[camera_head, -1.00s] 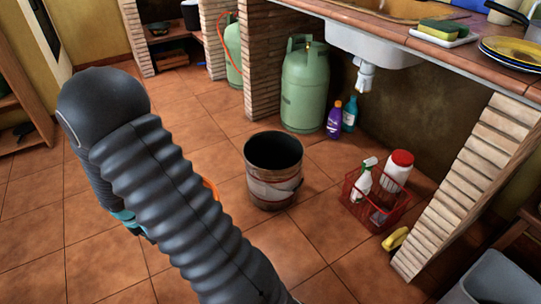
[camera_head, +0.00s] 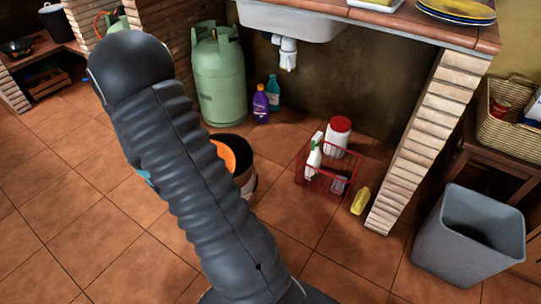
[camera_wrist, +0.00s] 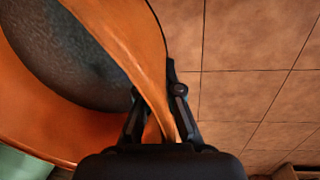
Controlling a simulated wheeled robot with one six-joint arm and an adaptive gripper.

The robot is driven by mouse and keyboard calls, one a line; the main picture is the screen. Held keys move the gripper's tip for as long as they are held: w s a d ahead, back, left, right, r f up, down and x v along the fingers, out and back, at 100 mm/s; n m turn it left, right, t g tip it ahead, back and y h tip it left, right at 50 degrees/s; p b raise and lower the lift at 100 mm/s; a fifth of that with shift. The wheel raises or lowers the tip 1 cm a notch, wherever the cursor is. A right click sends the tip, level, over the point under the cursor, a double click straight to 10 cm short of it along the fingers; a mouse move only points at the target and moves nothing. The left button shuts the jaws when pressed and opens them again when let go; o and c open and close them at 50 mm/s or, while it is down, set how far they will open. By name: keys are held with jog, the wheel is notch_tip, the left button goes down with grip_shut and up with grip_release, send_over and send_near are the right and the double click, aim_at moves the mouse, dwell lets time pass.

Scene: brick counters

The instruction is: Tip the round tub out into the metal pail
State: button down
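The round tub is orange. In the wrist view its wall (camera_wrist: 135,45) runs between the fingers of my gripper (camera_wrist: 157,125), which is shut on it. A dark grey-blue rounded area fills the middle of the tub; I cannot tell whether it is contents or the inside. In the head view a piece of the tub (camera_head: 238,150) shows beside my arm, at the mouth of the metal pail. The pail (camera_head: 249,186) stands on the floor, mostly hidden behind my arm. The gripper's fingers are hidden there too. I cannot tell the tub's exact tilt.
A green gas bottle (camera_head: 220,80) stands behind the pail, with purple (camera_head: 261,104) and teal (camera_head: 273,91) bottles beside it. A red basket (camera_head: 318,182) of bottles and a yellow item (camera_head: 360,200) lie right. A grey bin (camera_head: 468,238) stands further right. Open floor tiles lie left.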

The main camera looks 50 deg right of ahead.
jog(key=shift+m, duration=0.3)
jog(key=s+d, duration=0.2)
jog(key=d, duration=0.4)
jog(key=s+d, duration=0.2)
jog(key=d, duration=0.4)
jog(key=s+d+b, duration=0.1)
jog(key=s+d, duration=0.1)
jog(key=d, duration=0.5)
jog(key=shift+s+f, duration=0.1)
jog(key=shift+s, duration=0.15)
jog(key=s+d+r+n+p, duration=0.2)
jog(key=s+d+n+p, duration=0.1)
jog(key=s+d+n, duration=0.3)
jog(key=s+d+r+n+t+y+p, duration=0.1)
jog(key=s+d+r+n+p, duration=0.1)
jog(key=s+d+n+p, duration=0.2)
jog(key=s+d+n, duration=0.3)
jog(key=d+n, duration=0.4)
jog(key=n, duration=0.3)
jog(key=shift+s+d+r, duration=0.2)
jog(key=shift+r, duration=0.1)
